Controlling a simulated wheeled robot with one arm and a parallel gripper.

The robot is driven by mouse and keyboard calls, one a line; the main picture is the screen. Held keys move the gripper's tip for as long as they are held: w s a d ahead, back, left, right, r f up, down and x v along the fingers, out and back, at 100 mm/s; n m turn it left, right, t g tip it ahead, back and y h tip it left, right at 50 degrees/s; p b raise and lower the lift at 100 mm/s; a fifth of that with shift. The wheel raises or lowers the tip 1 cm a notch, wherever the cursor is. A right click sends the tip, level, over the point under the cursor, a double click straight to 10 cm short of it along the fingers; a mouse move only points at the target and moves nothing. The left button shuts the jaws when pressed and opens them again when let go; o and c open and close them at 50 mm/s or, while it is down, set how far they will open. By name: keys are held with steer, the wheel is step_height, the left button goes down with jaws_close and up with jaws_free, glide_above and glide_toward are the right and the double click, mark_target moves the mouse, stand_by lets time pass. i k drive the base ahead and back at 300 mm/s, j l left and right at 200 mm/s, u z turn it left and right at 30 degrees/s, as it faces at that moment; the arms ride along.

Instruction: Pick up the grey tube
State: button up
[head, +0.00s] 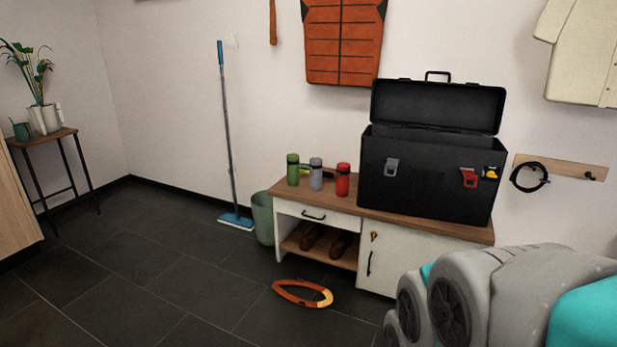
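A grey tube (316,175) with a dark cap stands upright on the wooden top of a low white cabinet (378,212). A green tube (293,170) stands to its left and a red tube (342,181) to its right, each apart from it. A small yellow and dark thing shows behind, between the green and grey tubes. My grey and teal arm fills the lower right corner, well in front of the cabinet. My gripper is not in the picture.
An open black toolbox (425,175) stands right of the tubes. An orange ring-shaped thing (303,293) lies on the floor before the cabinet. A green bin (263,218) and a blue mop (236,221) stand left. The left-middle floor is clear.

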mark_target(315, 164)
steer(key=i+l, duration=0.1)
steer(key=i, duration=0.45)
steer(key=i+l+u, duration=0.1)
steer(key=i, duration=0.45)
steer(key=i+l, duration=0.15)
steer(key=i, duration=0.45)
steer(key=i+l+u, duration=0.1)
steer(key=i, duration=0.45)
